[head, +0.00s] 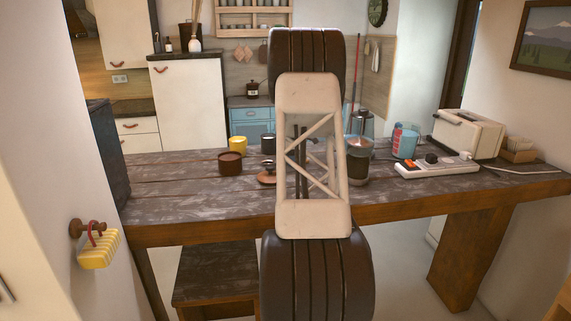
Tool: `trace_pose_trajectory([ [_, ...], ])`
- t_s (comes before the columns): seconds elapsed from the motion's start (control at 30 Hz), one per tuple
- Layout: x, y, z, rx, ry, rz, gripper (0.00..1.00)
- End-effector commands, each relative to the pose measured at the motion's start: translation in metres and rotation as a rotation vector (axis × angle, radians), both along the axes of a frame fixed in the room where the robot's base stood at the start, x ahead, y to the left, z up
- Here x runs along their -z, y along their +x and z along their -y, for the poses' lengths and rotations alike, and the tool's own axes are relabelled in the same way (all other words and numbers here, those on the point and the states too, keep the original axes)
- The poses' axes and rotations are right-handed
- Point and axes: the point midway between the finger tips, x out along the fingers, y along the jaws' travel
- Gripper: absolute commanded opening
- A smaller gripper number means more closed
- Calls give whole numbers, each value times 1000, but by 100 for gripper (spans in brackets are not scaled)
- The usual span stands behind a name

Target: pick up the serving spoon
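I cannot make out a serving spoon anywhere in the head view. My own arm, with a pale lattice link and dark ribbed joints, rises through the middle of the picture and covers part of the wooden table (190,185). Thin dark upright shapes show through the gaps in the lattice, but I cannot tell what they are. My gripper cannot be made out.
On the table left of my arm are a brown cup (230,163), a yellow mug (237,146) and a dark mug (268,143). The left front is clear.

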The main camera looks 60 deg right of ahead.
Motion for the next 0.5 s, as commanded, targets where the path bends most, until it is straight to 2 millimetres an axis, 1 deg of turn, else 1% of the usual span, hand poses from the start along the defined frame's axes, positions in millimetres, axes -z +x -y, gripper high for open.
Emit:
trace_pose_trajectory([
  [0.13, 0, 0, 0, 0, 0, 0, 47],
  [0.17, 0, 0, 0, 0, 0, 0, 44],
  [0.43, 0, 0, 0, 0, 0, 0, 2],
  [0.47, 0, 0, 0, 0, 0, 0, 0],
  [0.5, 0, 0, 0, 0, 0, 0, 0],
])
